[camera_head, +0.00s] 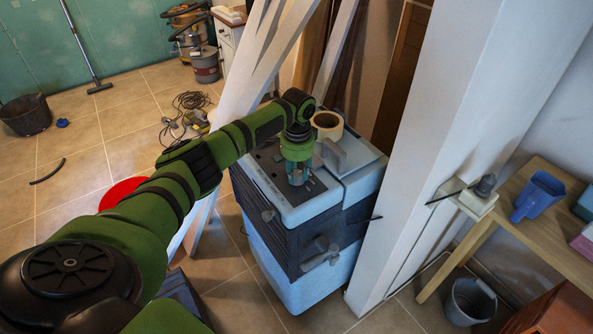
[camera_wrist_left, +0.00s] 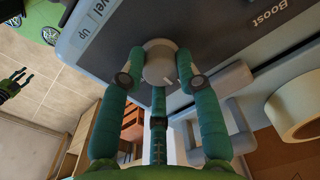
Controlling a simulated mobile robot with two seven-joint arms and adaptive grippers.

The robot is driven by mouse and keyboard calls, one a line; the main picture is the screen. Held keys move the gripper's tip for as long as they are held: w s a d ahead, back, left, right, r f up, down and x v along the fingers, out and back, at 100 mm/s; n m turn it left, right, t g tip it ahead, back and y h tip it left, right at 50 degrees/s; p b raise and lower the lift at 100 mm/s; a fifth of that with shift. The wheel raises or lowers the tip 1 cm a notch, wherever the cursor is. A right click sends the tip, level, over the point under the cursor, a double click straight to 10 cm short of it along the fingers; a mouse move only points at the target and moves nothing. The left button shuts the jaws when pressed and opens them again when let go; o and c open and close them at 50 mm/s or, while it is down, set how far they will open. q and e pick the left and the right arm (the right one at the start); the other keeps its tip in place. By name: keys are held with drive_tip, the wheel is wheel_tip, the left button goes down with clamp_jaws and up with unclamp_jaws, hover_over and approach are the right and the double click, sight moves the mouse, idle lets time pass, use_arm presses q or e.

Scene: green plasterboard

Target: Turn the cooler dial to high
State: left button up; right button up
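The cooler (camera_head: 318,205) is a blue-grey box with a dark front, standing on the tiles beside a white post. My left gripper (camera_head: 298,174) reaches down onto its top panel from the left. In the left wrist view, the round grey dial (camera_wrist_left: 160,64) sits between the green fingers of my left gripper (camera_wrist_left: 160,66). The fingertips bend in and appear to touch both sides of the dial. A light mark on the dial points to the lower right. The dial is hidden by the gripper in the head view.
A tape roll (camera_head: 327,124) lies on the cooler's top, near an upright grey handle (camera_head: 333,155). The white post (camera_head: 447,150) and leaning white boards (camera_head: 250,70) stand close by. A wooden table (camera_head: 545,215) and a bucket (camera_head: 470,301) are at the right.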

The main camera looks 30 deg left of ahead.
use_arm(q)
drive_tip(key=shift+a, duration=0.1)
clamp_jaws()
drive_tip(key=shift+s+m+p, duration=0.15)
drive_tip(key=shift+m+p, duration=0.25)
drive_tip(key=shift+m, duration=1.1)
drive_tip(key=m, duration=0.3)
drive_tip(key=shift+f+m, duration=0.1)
drive_tip(key=shift+m, duration=0.2)
drive_tip(key=m, duration=0.4)
drive_tip(key=shift+a, duration=0.15)
drive_tip(key=shift+m+b, duration=0.4)
drive_tip(key=shift+m, duration=2.1)
use_arm(e)
drive_tip(key=shift+s+d, duration=0.1)
drive_tip(key=shift+s, duration=0.4)
drive_tip(key=shift+f, duration=0.1)
use_arm(q)
drive_tip(key=o, duration=1.1)
unclamp_jaws()
drive_tip(key=shift+o, duration=0.2)
drive_tip(key=shift+w, duration=0.2)
